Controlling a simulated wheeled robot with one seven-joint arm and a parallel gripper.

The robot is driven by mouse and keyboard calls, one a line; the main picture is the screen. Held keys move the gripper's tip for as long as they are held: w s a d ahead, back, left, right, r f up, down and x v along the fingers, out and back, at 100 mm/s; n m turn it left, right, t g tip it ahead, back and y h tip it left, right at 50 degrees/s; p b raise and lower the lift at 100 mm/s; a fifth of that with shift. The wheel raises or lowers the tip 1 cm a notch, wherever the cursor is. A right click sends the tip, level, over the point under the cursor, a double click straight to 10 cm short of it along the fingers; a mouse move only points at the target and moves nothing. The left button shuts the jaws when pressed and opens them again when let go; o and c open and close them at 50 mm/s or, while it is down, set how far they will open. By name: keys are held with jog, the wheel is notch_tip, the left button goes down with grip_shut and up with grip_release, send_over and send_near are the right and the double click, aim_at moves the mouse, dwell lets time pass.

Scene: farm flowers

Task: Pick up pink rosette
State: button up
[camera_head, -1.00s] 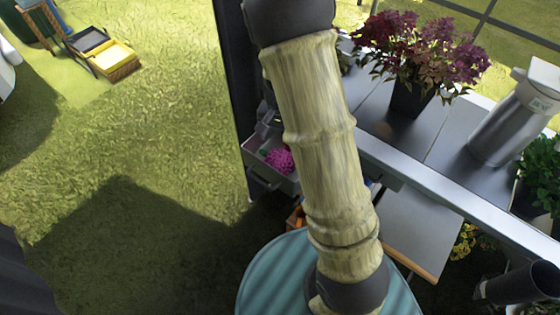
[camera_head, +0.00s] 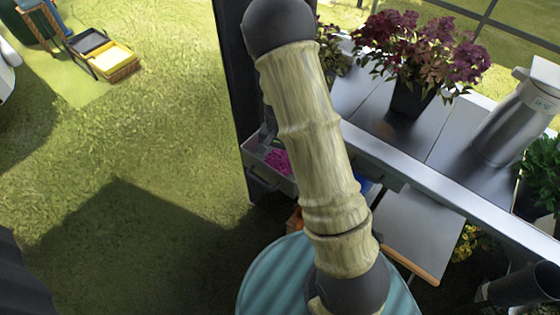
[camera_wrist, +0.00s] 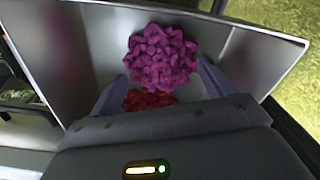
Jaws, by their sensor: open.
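The pink rosette (camera_wrist: 162,57) is a round, ruffled magenta bloom in an open metal drawer (camera_wrist: 85,45). In the wrist view it lies just beyond my gripper (camera_wrist: 160,84), between the lines of the two fingers. My gripper is open, with the fingers spread to either side and nothing held. In the head view the pink rosette (camera_head: 278,161) shows in the drawer (camera_head: 262,178), partly behind my arm, and my gripper is hidden there.
A red flower (camera_wrist: 148,99) lies in the drawer close to my gripper, partly covered by it. The drawer walls rise on both sides. In the head view a potted purple plant (camera_head: 412,95) and a grey metal canister (camera_head: 515,118) stand on the table (camera_head: 366,92).

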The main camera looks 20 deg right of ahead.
aim_at(279, 158)
notch_tip(279, 158, down, 3)
jog(key=shift+w+f, duration=0.1)
jog(key=shift+f, duration=0.05)
dwell(0.4)
jog(key=c, duration=1.1)
